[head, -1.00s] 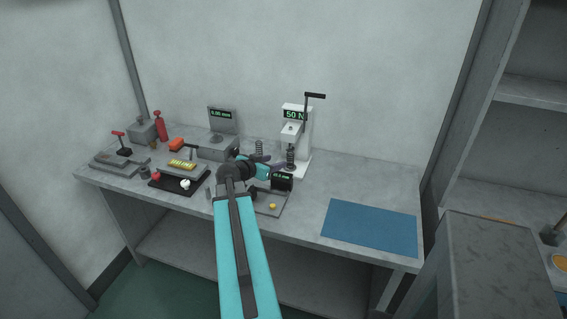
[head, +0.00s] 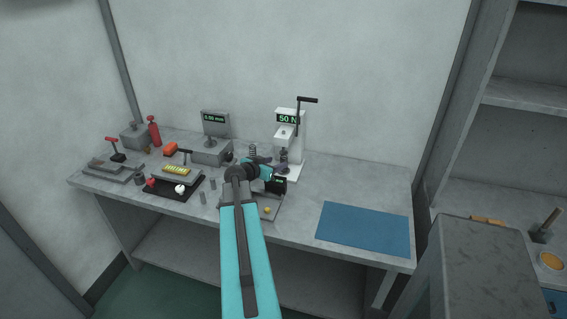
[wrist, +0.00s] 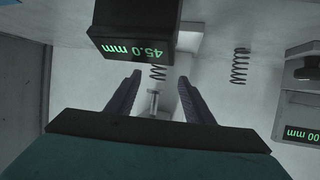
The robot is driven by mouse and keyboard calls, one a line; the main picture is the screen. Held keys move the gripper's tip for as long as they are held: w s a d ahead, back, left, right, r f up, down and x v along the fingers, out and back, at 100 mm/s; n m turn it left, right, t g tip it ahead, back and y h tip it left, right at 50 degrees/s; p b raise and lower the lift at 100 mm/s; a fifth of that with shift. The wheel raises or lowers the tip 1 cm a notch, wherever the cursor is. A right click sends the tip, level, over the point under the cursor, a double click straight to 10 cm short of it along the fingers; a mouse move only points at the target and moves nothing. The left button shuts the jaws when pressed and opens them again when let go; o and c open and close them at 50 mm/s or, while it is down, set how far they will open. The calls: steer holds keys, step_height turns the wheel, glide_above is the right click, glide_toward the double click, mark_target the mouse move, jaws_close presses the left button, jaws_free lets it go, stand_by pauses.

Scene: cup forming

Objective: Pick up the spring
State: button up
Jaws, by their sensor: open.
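A dark coil spring (head: 284,156) stands upright in the white press (head: 294,145). In the upside-down wrist view this spring (wrist: 158,73) shows between my fingers, partly hidden by a dark display box. A second coil spring (head: 252,153) stands on the bench left of the press; it also shows right of my fingers in the wrist view (wrist: 239,66). My gripper (wrist: 160,77) is open and empty, pointing at the press spring. Contact with the spring is not visible. In the head view my arm hides part of the bench.
The display box (head: 278,185) reading 45.0 mm is close beside my gripper. A 0.00 mm gauge (head: 215,124) stands left of the free spring. A black tray (head: 160,190) with small items lies at left. A blue mat (head: 363,229) on the right is empty.

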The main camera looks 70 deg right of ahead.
mark_target(282, 160)
steer(key=shift+x, duration=1.1)
steer(key=shift+d+p, duration=0.1)
steer(key=shift+p, duration=0.25)
steer(key=shift+s+d+p, duration=0.15)
steer(key=shift+d+p, duration=0.25)
steer(key=shift+d, duration=0.05)
steer(key=shift+p+x, duration=0.85)
steer(key=shift+x, duration=0.25)
steer(key=shift+p+x, duration=0.35)
steer(key=shift+x, duration=0.6)
steer(key=shift+s+a+f, duration=0.1)
steer(key=shift+c, duration=0.4)
jaws_close()
